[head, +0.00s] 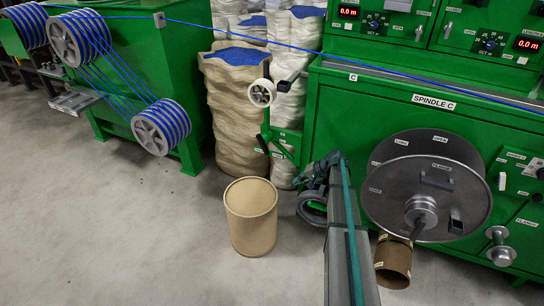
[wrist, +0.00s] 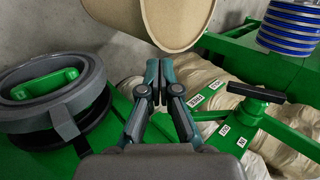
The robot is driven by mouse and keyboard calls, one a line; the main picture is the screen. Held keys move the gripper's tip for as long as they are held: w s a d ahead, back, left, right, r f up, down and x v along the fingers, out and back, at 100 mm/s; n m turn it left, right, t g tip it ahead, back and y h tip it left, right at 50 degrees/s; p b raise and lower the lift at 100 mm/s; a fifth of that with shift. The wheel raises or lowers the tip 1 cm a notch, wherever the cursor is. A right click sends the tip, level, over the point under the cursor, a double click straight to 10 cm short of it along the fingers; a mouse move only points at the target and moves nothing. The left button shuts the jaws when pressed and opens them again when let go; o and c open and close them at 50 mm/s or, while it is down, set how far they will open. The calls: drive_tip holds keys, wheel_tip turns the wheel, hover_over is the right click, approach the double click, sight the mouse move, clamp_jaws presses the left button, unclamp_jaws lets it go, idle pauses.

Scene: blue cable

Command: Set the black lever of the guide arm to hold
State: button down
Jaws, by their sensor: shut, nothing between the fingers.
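The black lever (wrist: 257,93) shows in the wrist view to the right of my gripper, a bar on a green stem above the green guide arm. In the head view my gripper (head: 318,170) is right of the guide arm's lower part.
A tan drum (head: 251,222) stands on the floor left of my arm. A white roller (head: 262,93) sits atop the guide arm, and the blue cable (head: 300,48) runs above. The large grey spool (head: 385,195) is at right. A grey ring (wrist: 50,95) lies left of my gripper.

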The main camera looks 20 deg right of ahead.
sight(267, 150)
drive_tip(key=w+d+r+t+y, duration=0.2)
drive_tip(key=w+d+r+t, duration=0.1)
drive_tip(key=w+r, duration=0.7)
drive_tip(key=shift+w+d+r+m+t+y, duration=0.2)
drive_tip(key=shift+d+r+m+t+y, duration=0.1)
drive_tip(key=shift+r+m, duration=0.1)
drive_tip(key=shift+w+a+f, duration=0.1)
drive_tip(key=shift+f, duration=0.05)
drive_tip(key=b+x, duration=0.1)
drive_tip(key=x, duration=1.2)
drive_tip(key=shift+w+a+f, duration=0.15)
drive_tip(key=shift+w+a, duration=0.05)
drive_tip(key=shift+a, duration=0.05)
